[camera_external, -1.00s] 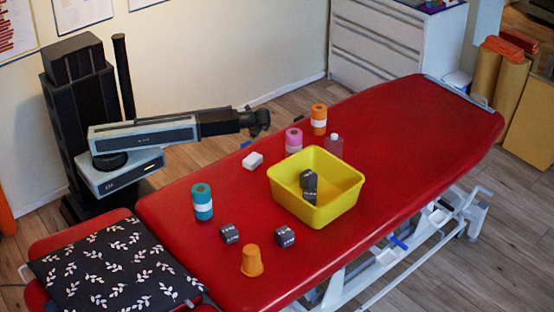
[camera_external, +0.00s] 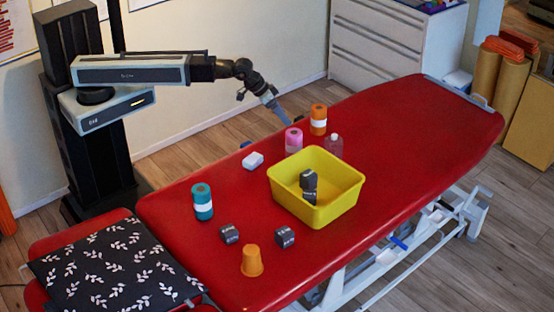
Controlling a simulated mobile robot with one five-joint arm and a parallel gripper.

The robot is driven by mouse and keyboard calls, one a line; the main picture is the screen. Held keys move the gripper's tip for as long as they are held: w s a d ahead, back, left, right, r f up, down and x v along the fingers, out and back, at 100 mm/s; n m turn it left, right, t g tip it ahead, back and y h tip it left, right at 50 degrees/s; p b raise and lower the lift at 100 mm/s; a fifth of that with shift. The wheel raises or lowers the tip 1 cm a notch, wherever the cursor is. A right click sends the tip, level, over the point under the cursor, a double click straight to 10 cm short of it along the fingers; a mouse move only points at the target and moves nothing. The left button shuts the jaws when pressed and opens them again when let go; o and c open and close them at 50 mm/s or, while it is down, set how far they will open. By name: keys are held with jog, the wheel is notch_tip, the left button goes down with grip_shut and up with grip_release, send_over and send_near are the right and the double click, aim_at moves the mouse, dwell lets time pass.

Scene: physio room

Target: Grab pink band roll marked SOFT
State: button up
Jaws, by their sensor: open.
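The pink band roll (camera_external: 293,141) stands upright on the red treatment table, just behind the yellow bin (camera_external: 345,196). A white label wraps around it, but its lettering is too small to read. My gripper (camera_external: 283,112) is open and empty, pointing down just behind and above the pink roll, to its upper left. It looks apart from the roll, though the exact gap is hard to tell. An orange roll (camera_external: 318,119) stands close behind and right of the pink one. A teal roll (camera_external: 202,201) stands farther off at the left.
A pink translucent bottle (camera_external: 333,146) stands right of the pink roll. A white block (camera_external: 252,160) lies to its left. Dark weights (camera_external: 285,237) and an orange cone (camera_external: 252,261) are nearer the front; more weights (camera_external: 309,185) are in the bin. The table's right half is clear.

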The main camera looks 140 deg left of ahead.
aim_at(294, 142)
jog(key=w+d+r+m+t+b, duration=0.2)
jog(key=w+d+m, duration=0.2)
jog(key=w+d, duration=0.6)
jog(key=shift+y, duration=0.4)
jog(key=b+x, duration=0.1)
jog(key=x, duration=0.1)
jog(key=b+x, duration=0.2)
jog(key=x, duration=0.1)
jog(key=b+x, duration=0.2)
jog(key=shift+s+a+f, duration=0.2)
jog(key=shift+a+f, duration=0.15)
jog(key=shift+a, duration=0.2)
jog(key=shift+r, duration=0.2)
grip_shut()
